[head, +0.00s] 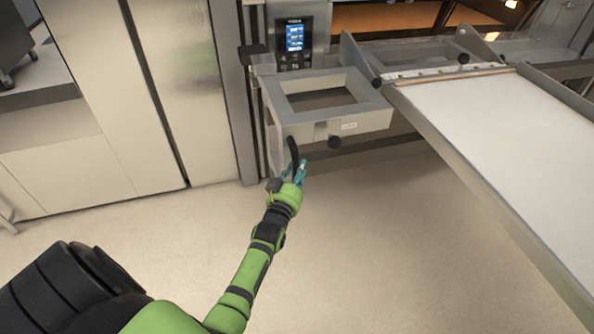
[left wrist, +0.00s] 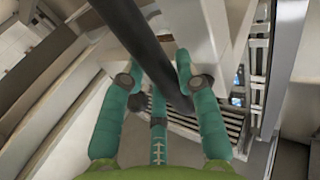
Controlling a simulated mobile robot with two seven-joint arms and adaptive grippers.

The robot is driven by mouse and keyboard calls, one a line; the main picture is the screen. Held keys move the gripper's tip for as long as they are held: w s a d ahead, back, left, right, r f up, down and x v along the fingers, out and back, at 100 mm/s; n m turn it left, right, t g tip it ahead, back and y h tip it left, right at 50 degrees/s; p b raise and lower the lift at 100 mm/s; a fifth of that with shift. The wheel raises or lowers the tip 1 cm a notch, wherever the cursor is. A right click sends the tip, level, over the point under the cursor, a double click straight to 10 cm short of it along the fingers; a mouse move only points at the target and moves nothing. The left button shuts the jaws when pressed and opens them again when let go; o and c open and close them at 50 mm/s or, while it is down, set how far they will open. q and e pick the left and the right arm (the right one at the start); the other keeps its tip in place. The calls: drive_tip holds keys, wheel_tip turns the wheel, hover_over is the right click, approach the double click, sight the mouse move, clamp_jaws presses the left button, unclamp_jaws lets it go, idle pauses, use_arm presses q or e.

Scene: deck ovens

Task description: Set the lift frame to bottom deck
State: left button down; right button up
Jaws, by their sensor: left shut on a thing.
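The lift frame (head: 372,120) is a grey metal frame with a square opening, in the upper middle of the head view, beside a vertical rail and below the control panel. A black curved handle (head: 293,152) hangs at its front left corner. My left gripper (head: 295,170), with teal fingers, is shut on this handle. In the left wrist view the black handle (left wrist: 135,30) runs down between the teal fingers of my left gripper (left wrist: 160,75). The bottom deck cannot be picked out with certainty. My right gripper is not in view.
A loader with a white belt (head: 500,120) extends from the frame's right side toward the lower right. A control panel (head: 294,42) with a lit screen is above the frame. A warm-lit oven opening (head: 385,17) is at the top. Clear floor (head: 370,250) lies below.

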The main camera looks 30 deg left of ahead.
use_arm(q)
wheel_tip(320, 180, down, 7)
drive_tip(key=b, duration=0.2)
drive_tip(key=shift+b, duration=0.4)
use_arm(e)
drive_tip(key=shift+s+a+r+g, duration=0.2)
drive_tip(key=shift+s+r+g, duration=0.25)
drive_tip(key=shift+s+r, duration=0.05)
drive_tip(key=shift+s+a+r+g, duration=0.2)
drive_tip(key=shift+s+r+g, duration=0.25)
use_arm(q)
drive_tip(key=c, duration=0.9)
unclamp_jaws()
drive_tip(key=shift+r, duration=0.15)
drive_tip(key=v, duration=1.2)
